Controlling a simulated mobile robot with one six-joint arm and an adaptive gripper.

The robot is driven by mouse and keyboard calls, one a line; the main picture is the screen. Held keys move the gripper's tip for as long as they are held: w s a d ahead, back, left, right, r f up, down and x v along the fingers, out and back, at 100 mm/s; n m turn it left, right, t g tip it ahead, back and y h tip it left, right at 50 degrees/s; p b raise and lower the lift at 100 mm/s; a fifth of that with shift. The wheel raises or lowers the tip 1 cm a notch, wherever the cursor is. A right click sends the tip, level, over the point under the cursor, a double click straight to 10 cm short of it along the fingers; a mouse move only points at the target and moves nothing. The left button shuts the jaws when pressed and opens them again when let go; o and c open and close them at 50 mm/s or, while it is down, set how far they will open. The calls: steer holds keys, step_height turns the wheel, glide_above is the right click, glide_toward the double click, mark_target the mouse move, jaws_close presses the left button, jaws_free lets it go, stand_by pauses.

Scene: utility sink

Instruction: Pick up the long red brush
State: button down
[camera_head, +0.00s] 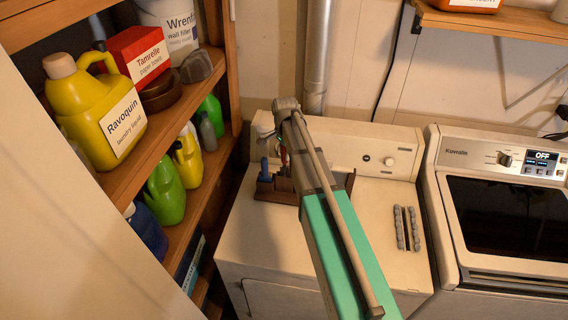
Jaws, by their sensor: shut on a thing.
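My gripper (268,138) is at the top of the washing machine, small in view and partly hidden by my own arm. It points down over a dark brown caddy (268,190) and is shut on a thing. A narrow red piece (283,157), which looks like the long red brush, shows right below the gripper, beside my arm. My arm hides most of it, and I cannot tell whether its lower end is inside the caddy. A blue-handled item (265,169) stands upright in the caddy, left of the red piece.
The caddy stands on a white washing machine (250,238). Two grey bumpy strips (407,229) lie on its right side. A second machine (500,215) stands right. A wooden shelf (165,150) with bottles and tubs is close on the left. A grey pipe (317,50) runs behind.

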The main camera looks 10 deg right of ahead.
steer(key=shift+r, duration=0.2)
step_height(320, 180, up, 10)
steer(key=p, duration=1)
steer(key=shift+f, duration=0.2)
steer(key=shift+s, duration=0.1)
stand_by(0.5)
